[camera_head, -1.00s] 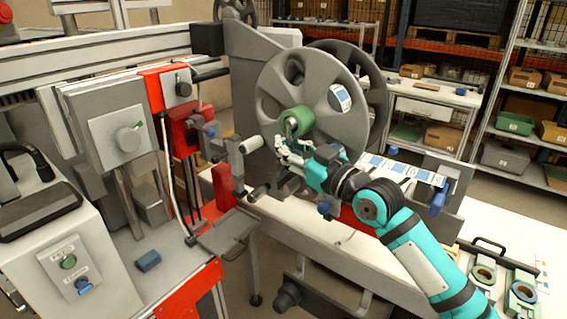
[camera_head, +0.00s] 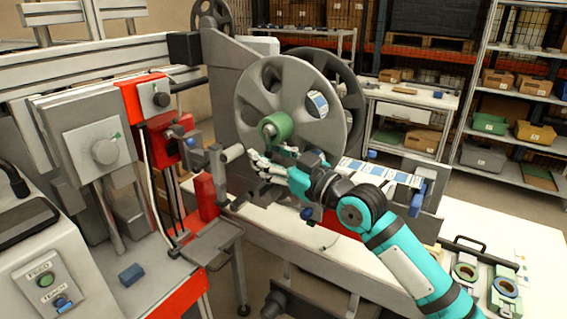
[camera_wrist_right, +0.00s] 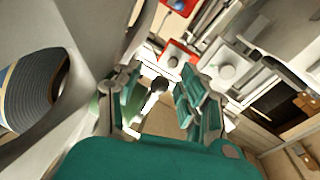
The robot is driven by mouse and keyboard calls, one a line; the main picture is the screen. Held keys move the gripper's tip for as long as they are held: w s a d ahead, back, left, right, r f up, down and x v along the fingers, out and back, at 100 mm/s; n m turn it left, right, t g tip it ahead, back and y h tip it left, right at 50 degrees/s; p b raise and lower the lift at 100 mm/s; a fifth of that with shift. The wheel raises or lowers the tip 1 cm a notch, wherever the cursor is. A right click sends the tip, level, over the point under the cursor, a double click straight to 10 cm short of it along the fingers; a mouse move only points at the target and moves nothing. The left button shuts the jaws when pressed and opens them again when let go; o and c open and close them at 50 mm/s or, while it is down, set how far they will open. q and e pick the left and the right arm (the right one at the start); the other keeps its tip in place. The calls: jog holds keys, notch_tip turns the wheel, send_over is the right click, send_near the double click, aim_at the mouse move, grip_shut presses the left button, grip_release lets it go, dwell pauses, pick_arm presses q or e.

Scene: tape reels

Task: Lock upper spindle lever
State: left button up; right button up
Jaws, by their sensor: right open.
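The upper reel (camera_head: 292,80) is a grey spoked disc with a blue-and-white label, standing upright on the machine. A green hub (camera_head: 278,124) sits at its centre, with a small grey part on its front, too small to make out clearly as the lever. My right gripper (camera_head: 256,163) is open, just below and left of the hub, in front of the reel's lower edge. In the right wrist view a dark, knob-ended piece (camera_wrist_right: 157,87) shows between the open fingers; I cannot tell whether they touch it. Green hub surface is partly hidden behind a finger there. My left gripper is not in view.
A grey crank-like arm (camera_head: 222,160) of the machine stands close left of my right gripper. Red and grey control panels (camera_head: 98,150) fill the left. A white table (camera_head: 510,232) carries a case with round parts at lower right. Shelves (camera_head: 520,85) stand behind.

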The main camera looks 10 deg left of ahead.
jog(key=v, duration=1.1)
jog(key=shift+d+f, duration=0.15)
jog(key=shift+d, duration=0.15)
jog(key=shift+s, duration=0.15)
